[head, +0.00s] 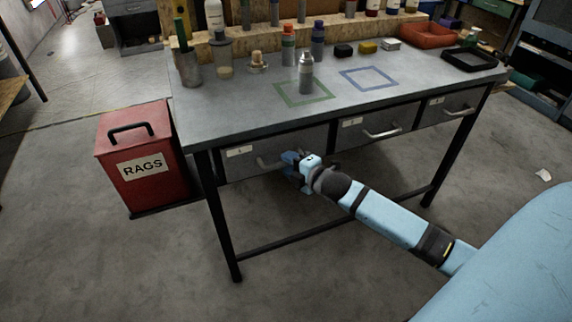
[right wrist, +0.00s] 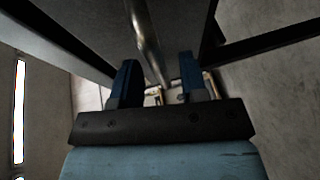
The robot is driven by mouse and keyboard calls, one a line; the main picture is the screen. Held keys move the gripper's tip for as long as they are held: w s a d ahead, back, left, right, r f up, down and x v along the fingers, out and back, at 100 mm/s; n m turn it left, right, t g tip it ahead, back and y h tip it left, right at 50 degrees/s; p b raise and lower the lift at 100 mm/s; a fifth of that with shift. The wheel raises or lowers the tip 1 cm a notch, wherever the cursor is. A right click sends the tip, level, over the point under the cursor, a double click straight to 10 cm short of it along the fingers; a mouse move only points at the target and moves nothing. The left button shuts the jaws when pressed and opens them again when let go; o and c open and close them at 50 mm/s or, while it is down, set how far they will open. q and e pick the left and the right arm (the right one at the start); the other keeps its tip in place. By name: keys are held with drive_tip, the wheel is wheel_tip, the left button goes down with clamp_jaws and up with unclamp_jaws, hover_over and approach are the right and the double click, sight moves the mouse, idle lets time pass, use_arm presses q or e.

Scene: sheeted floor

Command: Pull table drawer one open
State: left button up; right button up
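The grey work table (head: 225,112) has three drawers in a row under its top, and all look shut. The left drawer (head: 245,168) has a small white label, too small to read, and a metal bar handle (head: 268,162). My right gripper (head: 292,160) is at the right part of this handle. In the right wrist view, the handle bar (right wrist: 148,42) runs between the two blue fingers of my right gripper (right wrist: 157,80). The fingers are apart, with gaps visible beside the bar. The middle drawer (head: 362,132) and right drawer (head: 447,108) have similar handles. My left gripper is out of view.
A red RAGS bin (head: 150,185) stands left of the table. Bottles, a grey spray can (head: 306,75), an orange tray (head: 428,36) and a black tray (head: 470,58) are on top. A black table leg (head: 225,235) stands near my gripper. The floor in front is clear.

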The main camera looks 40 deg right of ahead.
drive_tip(key=shift+w+a+f, duration=0.1)
drive_tip(key=shift+w, duration=0.6)
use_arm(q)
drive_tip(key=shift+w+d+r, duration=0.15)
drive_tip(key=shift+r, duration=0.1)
use_arm(e)
drive_tip(key=shift+w, duration=0.1)
drive_tip(key=shift+c, duration=0.5)
clamp_jaws()
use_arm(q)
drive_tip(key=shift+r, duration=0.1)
